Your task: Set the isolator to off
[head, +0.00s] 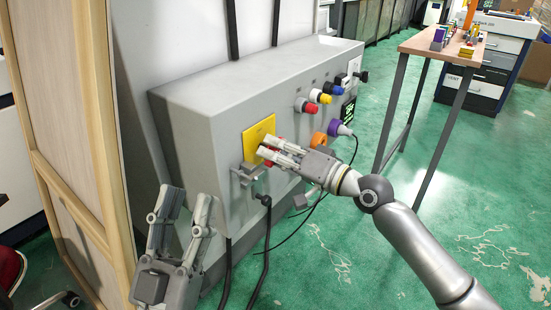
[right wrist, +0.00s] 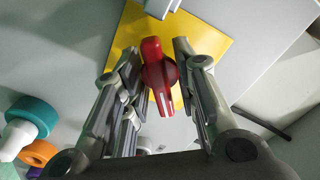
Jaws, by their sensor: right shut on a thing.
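The isolator is a red rotary handle (right wrist: 158,78) with a pale line on it, mounted on a yellow plate (right wrist: 205,42). The plate (head: 254,138) shows in the head view on the front of the grey cabinet; the handle there is mostly hidden by my fingers. My right gripper (head: 266,147) reaches the plate from the right. In the right wrist view its fingers (right wrist: 156,60) stand on either side of the handle, shut on it. The handle looks slightly tilted in that view. My left gripper (head: 180,212) is open and empty, left of the cabinet front.
The grey cabinet (head: 200,95) also carries red, blue and yellow connectors (head: 318,96), an orange one (head: 318,139) and a purple plug (head: 340,128) with a cable. Cables hang below. A wooden panel (head: 85,140) stands close at left; a table (head: 420,43) stands at right.

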